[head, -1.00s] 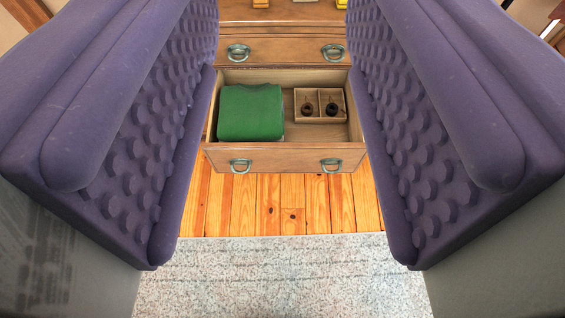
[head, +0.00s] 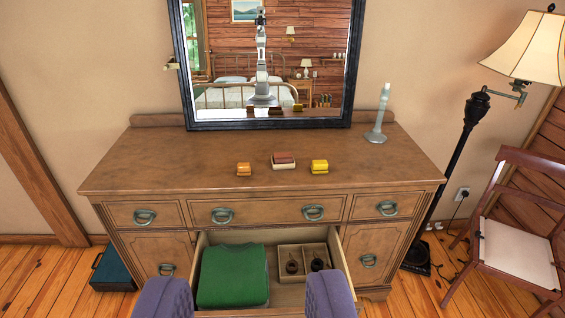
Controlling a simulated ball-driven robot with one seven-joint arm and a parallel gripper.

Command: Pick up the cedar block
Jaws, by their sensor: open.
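I cannot tell for certain which thing is the cedar block. My gripper (head: 246,298) shows as two purple padded fingers at the bottom edge, set wide apart and empty. Its fingers overlap the view of the open drawer, well below the blocks in the picture.
The open drawer (head: 217,313) holds a folded green cloth (head: 232,275) and a divided wooden tray (head: 289,248) with two dark round things. A mirror (head: 265,123) and a pale candlestick (head: 379,115) stand on the dresser (head: 180,160). A lamp (head: 475,110) and chair (head: 515,255) are at right.

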